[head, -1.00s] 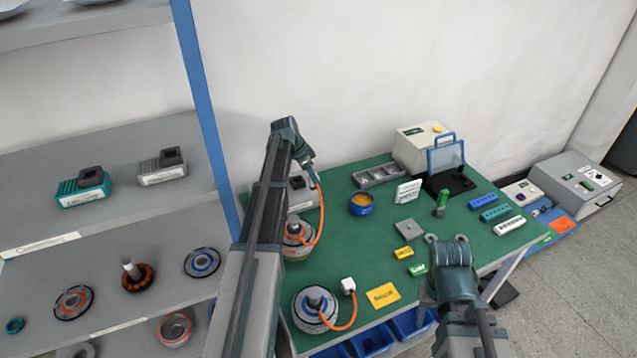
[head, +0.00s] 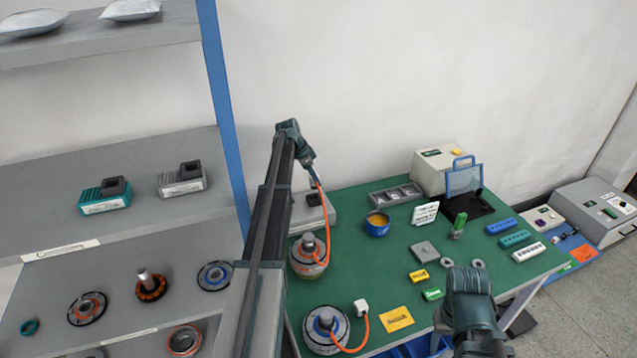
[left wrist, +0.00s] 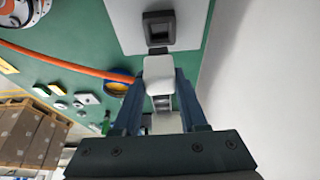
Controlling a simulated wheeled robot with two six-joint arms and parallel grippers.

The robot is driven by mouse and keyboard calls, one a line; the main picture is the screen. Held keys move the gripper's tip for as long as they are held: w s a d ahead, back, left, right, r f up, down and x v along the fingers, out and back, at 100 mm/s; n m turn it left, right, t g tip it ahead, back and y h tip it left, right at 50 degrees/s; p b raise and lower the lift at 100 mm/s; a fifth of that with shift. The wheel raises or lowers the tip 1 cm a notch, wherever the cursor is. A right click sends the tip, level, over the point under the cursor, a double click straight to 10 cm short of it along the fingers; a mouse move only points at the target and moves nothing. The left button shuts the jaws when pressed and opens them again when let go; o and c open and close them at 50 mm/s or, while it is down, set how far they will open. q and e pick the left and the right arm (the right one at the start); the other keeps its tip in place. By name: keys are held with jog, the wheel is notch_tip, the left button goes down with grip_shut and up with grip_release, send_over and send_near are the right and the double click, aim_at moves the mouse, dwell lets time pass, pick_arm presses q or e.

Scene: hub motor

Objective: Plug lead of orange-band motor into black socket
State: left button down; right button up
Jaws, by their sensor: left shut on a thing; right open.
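The orange-band motor (head: 309,258) stands on the green bench beside my left arm. Its orange lead (head: 325,205) rises to my left gripper (head: 313,180). The left wrist view shows my left gripper (left wrist: 160,95) shut on the lead's white plug (left wrist: 159,72). The black socket (left wrist: 159,27) is on a light grey box (left wrist: 122,22), just beyond the plug tip. The plug lines up roughly with the socket; whether they touch is unclear. In the head view, the box (head: 324,214) is partly hidden behind my left arm. My right gripper (head: 465,264) is open over the bench's front right.
A second motor (head: 326,328) with blue markings and its own white plug (head: 361,307) sits at the front. A blue bowl (head: 377,226), grey tray (head: 396,194) and yellow label (head: 397,319) lie on the bench. A shelf upright (head: 223,110) stands left of my arm.

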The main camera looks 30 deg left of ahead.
aim_at(314, 188)
pick_arm(q)
jog(key=shift+a+f+b, duration=0.2)
jog(key=shift+f+b, duration=1.3)
jog(key=shift+b, duration=0.05)
jog(key=shift+f, duration=0.1)
jog(key=shift+f+b, duration=0.5)
jog(key=shift+b, duration=0.05)
jog(key=shift+f+b, duration=0.45)
jog(key=shift+f, duration=0.25)
jog(key=shift+f+b, duration=0.55)
jog(key=shift+b, duration=0.25)
dwell(2.9)
dwell(0.3)
